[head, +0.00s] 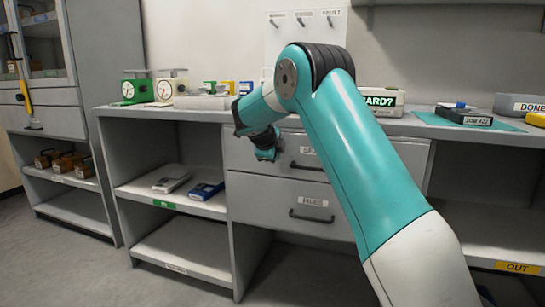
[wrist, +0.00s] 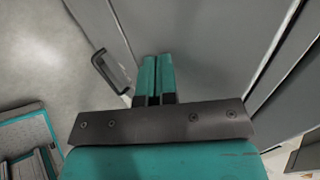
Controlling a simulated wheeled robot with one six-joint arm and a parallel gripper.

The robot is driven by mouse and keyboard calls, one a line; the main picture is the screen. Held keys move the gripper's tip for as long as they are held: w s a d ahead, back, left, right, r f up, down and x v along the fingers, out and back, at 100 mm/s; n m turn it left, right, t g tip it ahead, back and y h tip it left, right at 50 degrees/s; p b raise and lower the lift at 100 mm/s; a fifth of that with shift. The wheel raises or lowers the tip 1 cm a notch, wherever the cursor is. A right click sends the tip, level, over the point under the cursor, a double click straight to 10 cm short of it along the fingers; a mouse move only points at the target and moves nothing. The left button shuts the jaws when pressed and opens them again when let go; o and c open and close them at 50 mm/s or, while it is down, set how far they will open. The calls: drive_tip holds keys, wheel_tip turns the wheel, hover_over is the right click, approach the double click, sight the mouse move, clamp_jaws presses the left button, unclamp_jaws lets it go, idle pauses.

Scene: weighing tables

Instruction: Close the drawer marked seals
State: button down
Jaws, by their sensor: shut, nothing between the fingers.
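Two grey drawers sit one above the other under the counter in the head view. The upper drawer (head: 240,151) has a dark bar handle and a white label partly hidden by my arm. The lower drawer (head: 262,209) has a similar handle (head: 311,216) and a white label (head: 314,202) too blurred to read surely. My gripper (head: 268,154) is in front of the upper drawer. In the wrist view its teal fingers (wrist: 158,78) are together and empty, over a grey panel, with a dark handle (wrist: 110,72) to their left.
The counter above holds two dial scales (head: 136,89), a green-and-white box (head: 384,101) and a teal mat (head: 488,123) with a dark tray. Open shelves (head: 180,250) stand left of the drawers. Bare floor (head: 60,245) lies at the front left.

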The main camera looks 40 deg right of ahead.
drive_tip(key=a+f+p+v, duration=0.1)
drive_tip(key=v, duration=1.1)
drive_tip(key=shift+s+a+f, duration=0.15)
drive_tip(key=shift+s+a, duration=0.3)
drive_tip(key=shift+a, duration=0.1)
drive_tip(key=s+a+f+n+y, duration=0.2)
drive_tip(key=s+a+n+y, duration=0.3)
drive_tip(key=a+n, duration=0.4)
drive_tip(key=s+a+f+n+y, duration=0.2)
drive_tip(key=s+a+n, duration=0.5)
drive_tip(key=a+n, duration=0.2)
drive_tip(key=s+a+f+n+g+y, duration=0.1)
drive_tip(key=s+a+n+g+y, duration=0.2)
drive_tip(key=s+a+n, duration=0.55)
drive_tip(key=s+a+f+n+g+y, duration=0.2)
drive_tip(key=s+a+n, duration=0.2)
drive_tip(key=s+n, duration=0.9)
wheel_tip(320, 180, up, 31)
drive_tip(key=s+m+p, duration=0.1)
drive_tip(key=m+p, duration=0.1)
drive_tip(key=p, duration=2.9)
drive_tip(key=shift+d, duration=0.3)
